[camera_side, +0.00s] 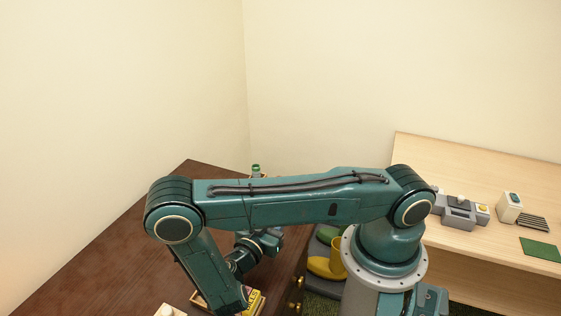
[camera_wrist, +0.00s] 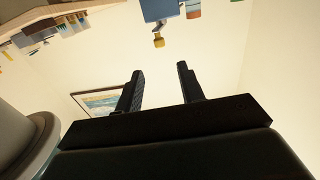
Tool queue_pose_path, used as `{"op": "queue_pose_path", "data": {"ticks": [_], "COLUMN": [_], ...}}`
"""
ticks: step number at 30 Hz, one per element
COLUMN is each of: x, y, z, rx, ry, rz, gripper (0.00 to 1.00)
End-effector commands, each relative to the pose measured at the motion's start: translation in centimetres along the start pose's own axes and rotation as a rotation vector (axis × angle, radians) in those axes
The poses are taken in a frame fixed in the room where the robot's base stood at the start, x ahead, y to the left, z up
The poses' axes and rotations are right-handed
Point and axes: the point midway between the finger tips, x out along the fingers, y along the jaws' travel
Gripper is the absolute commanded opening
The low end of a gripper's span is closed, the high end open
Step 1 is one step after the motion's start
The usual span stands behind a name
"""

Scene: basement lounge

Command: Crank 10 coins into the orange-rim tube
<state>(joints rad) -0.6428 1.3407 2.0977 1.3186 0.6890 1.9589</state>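My gripper (camera_wrist: 160,68) is open and empty in the wrist view, its two dark fingers well apart with a pale wall behind. In that view a blue box (camera_wrist: 160,10) hangs in from the top edge, with a yellow knob-like part (camera_wrist: 158,41) below it. Beside it is a small part-orange object (camera_wrist: 193,9), cut by the frame edge; I cannot tell whether it is the orange-rim tube. My gripper is apart from all of these. In the side view my arm hides much of the dark table, and my gripper cannot be made out. No coins can be made out.
In the side view the dark wood table (camera_side: 112,232) has a green-topped object (camera_side: 256,170) at the back and a yellow box (camera_side: 257,303) in front. The light desk (camera_side: 480,162) holds a grey device (camera_side: 460,211) and a white box (camera_side: 508,207). The wrist view shows a framed picture (camera_wrist: 98,103).

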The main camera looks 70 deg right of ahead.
Motion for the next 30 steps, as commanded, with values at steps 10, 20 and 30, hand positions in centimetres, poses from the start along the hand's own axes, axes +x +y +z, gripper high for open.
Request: {"op": "queue_pose_path", "data": {"ticks": [10,20,30], "x": [2.1,6.2,10.2], "y": [0.1,0.1,0.1], "z": [0.0,0.0,0.0], "rx": [-0.002,-0.003,-0.003], "ry": [0.001,-0.001,-0.001], "rz": [0.005,0.006,0.006], "gripper": [0.39,0.39,0.39]}}
